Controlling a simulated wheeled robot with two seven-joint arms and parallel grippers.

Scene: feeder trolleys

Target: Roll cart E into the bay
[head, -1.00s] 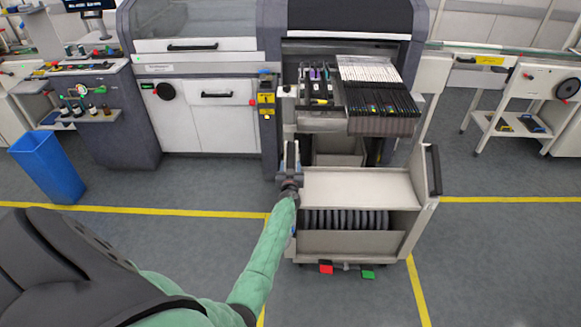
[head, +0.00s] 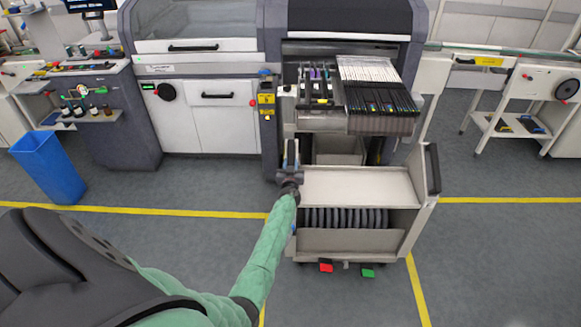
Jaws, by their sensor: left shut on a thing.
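Cart E, as I take it, is the beige feeder cart (head: 350,242) in the middle of the head view. It stands upright on the floor, with a row of dark reels inside and a dark handle (head: 433,169) at its right end. Red and green pedals show at its base. The bay (head: 338,150) is the opening under the machine's feeder bank, just behind the cart. My right gripper is not in view.
The feeder bank (head: 375,105) overhangs the bay. A yellow box (head: 266,99) is on the post left of it. Yellow floor lines (head: 418,290) run beside the cart. A blue bin (head: 48,167) stands at left, a white trolley (head: 535,105) at right. Floor on both sides is clear.

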